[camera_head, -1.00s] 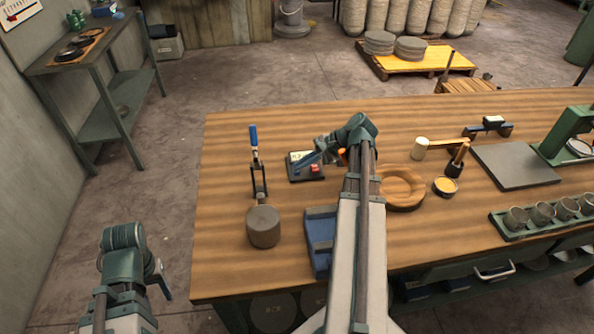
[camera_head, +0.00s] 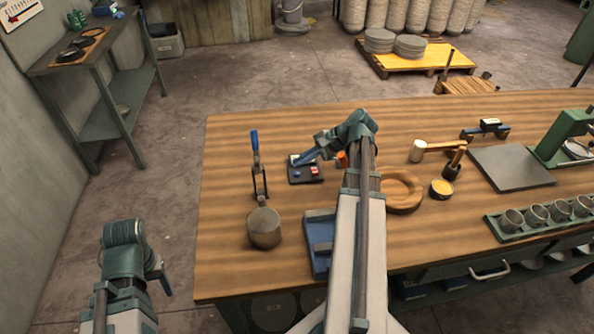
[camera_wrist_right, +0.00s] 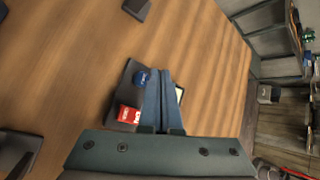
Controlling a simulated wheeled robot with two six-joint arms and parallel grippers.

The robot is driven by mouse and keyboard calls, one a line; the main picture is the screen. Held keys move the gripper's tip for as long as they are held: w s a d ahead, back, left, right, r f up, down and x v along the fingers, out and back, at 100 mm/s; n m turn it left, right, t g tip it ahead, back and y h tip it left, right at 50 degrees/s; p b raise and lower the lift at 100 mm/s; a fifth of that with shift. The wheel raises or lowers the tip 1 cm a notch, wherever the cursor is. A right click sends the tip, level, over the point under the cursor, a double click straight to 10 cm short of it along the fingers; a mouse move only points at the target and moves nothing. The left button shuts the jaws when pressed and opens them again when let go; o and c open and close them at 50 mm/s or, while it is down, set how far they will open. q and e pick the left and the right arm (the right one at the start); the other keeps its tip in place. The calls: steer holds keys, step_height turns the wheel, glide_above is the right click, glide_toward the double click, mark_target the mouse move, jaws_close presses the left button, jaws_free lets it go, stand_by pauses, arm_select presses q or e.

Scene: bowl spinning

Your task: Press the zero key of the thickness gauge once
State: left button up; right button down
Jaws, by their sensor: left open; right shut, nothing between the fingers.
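A small black unit (camera_head: 306,178) with a pale display, a blue key and red keys lies flat on the bench; it appears to be the thickness gauge. The right wrist view shows its blue key (camera_wrist_right: 140,77) just left of the fingertips, its red keys (camera_wrist_right: 129,115) lower left, and part of its pale display (camera_wrist_right: 179,94) to their right. Key labels are too small to read. My right gripper (camera_head: 297,162) is shut and empty, its tips over the unit near the display; contact cannot be told. My left gripper (camera_head: 160,278) is open, off the bench's left side.
A blue block (camera_head: 320,240), a wooden ring (camera_head: 401,190) and a mallet (camera_head: 417,151) are nearby. The bench's left strip is clear.

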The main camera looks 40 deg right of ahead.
steer(key=shift+r+p, duration=1.6)
steer(key=shift+r, duration=0.4)
